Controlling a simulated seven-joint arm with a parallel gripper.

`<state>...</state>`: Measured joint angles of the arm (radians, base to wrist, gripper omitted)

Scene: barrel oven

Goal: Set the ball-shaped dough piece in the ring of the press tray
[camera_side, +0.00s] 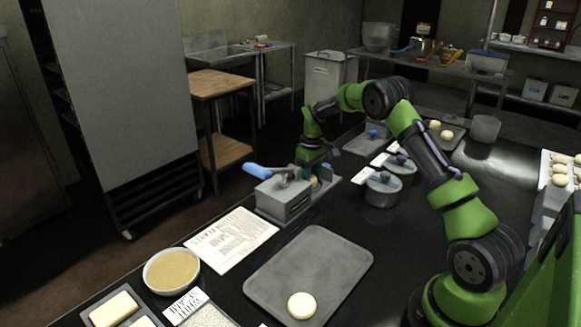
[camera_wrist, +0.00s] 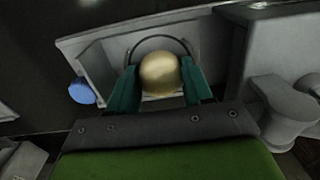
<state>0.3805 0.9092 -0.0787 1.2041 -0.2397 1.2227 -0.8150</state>
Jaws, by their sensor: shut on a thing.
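The ball-shaped dough piece (camera_wrist: 160,73) is pale gold and sits between the two teal fingers of my gripper (camera_wrist: 160,88) in the wrist view. My gripper is shut on it. A thin dark ring (camera_wrist: 160,40) of the grey press tray (camera_wrist: 100,48) shows as an arc just behind the ball; the ball and fingers cover the rest of it. I cannot tell whether the ball touches the tray. In the side view my gripper (camera_side: 318,176) points down beside the grey press (camera_side: 285,200) with its blue handle, and the dough is mostly hidden.
A grey tray (camera_side: 300,262) with a round dough piece (camera_side: 301,305) lies in front. A printed sheet (camera_side: 232,240) and a bowl (camera_side: 171,271) are to the left. Metal pots (camera_side: 383,190) stand close right of my gripper. In the wrist view a grey fixture (camera_wrist: 285,105) is at right.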

